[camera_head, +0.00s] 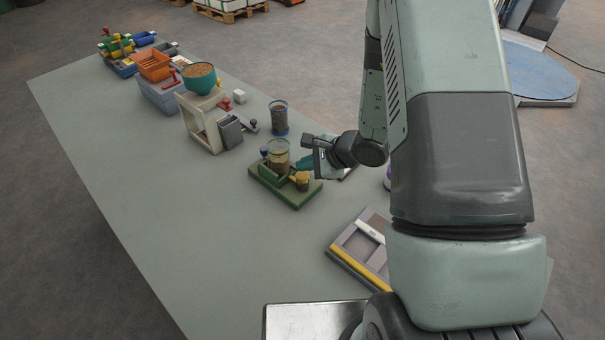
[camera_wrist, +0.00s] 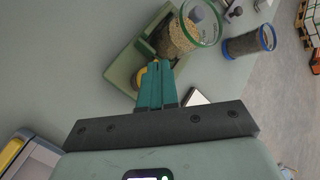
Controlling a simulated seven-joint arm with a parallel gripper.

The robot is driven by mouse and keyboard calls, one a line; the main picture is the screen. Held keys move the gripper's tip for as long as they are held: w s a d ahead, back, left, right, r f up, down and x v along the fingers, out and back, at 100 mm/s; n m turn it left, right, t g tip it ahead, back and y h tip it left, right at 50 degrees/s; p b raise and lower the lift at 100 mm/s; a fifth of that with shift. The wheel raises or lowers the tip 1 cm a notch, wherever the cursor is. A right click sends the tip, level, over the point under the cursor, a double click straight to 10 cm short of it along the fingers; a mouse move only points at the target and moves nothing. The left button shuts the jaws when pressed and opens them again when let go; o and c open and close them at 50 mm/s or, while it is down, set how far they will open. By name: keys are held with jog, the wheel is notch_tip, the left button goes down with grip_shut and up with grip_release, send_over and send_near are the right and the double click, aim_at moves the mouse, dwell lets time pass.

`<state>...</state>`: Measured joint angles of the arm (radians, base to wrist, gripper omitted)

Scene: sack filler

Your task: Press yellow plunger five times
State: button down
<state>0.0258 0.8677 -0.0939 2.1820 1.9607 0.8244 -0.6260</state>
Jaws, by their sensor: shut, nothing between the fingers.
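The yellow plunger (camera_head: 301,178) stands at the front right corner of a green base (camera_head: 287,193) in the head view.
A blue-rimmed jar (camera_head: 279,118) stands behind the base. A cream stand with a teal bowl (camera_head: 199,79) and an orange bin (camera_head: 152,65) are farther back left. A yellow-edged grey tray (camera_head: 358,248) lies at front right. The table's left side is clear.

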aim_at(305, 177)
jog(key=shift+f, duration=0.1)
jog(key=shift+f, duration=0.35)
jog(key=shift+f, duration=0.7)
dwell(0.7)
dwell(0.3)
jog(key=shift+r, duration=1.15)
jog(key=shift+r, duration=2.5)
